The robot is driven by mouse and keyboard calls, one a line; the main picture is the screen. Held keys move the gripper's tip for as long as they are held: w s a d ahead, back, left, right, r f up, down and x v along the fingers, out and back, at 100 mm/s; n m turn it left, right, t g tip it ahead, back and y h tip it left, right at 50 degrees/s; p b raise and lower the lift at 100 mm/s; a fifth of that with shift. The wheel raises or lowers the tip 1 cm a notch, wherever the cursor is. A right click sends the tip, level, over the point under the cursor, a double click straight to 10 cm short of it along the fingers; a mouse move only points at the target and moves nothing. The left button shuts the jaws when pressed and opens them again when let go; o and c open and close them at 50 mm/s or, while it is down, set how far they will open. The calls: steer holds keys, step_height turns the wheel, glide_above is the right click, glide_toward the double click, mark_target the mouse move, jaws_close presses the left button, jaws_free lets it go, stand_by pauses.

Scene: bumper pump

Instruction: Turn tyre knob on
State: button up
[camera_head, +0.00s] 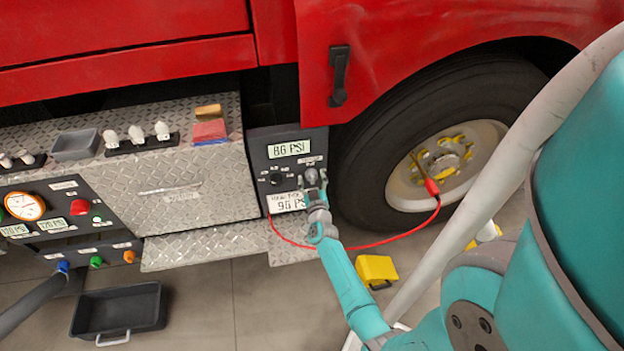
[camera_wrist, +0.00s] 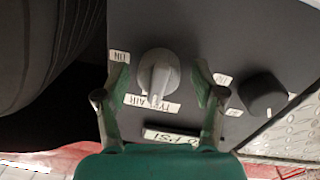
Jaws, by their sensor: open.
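The tyre knob (camera_wrist: 158,75) is a light grey round knob with a raised grip bar, on a dark panel (camera_wrist: 215,35). A "TYRE AIR" label (camera_wrist: 152,103) lies beside it, and an "ON" label (camera_wrist: 119,56) is to its left in the wrist view. The bar runs roughly up and down in the wrist view, tilted slightly. My gripper (camera_wrist: 160,82) is open, with one finger on each side of the knob and visible gaps between. In the head view my gripper (camera_head: 313,185) is at the panel's right side and partly covers the knob.
A black knob (camera_wrist: 262,95) sits close by on the panel. A display (camera_head: 289,148) reads about 86 PSI; a sign (camera_head: 288,203) below reads 90 PSI. A red hose (camera_head: 400,236) runs to the wheel (camera_head: 448,160). A yellow chock (camera_head: 377,269) is on the floor.

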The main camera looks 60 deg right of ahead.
steer(key=c, duration=1.1)
steer(key=shift+c, duration=0.3)
steer(key=shift+m, duration=0.3)
steer(key=m, duration=0.3)
steer(key=shift+r+m, duration=0.1)
steer(key=shift+m, duration=0.2)
steer(key=m, duration=0.4)
steer(key=shift+y, duration=0.3)
steer(key=m, duration=0.4)
steer(key=shift+m, duration=0.3)
steer(key=shift+m+y, duration=0.3)
steer(key=shift+m, duration=1.9)
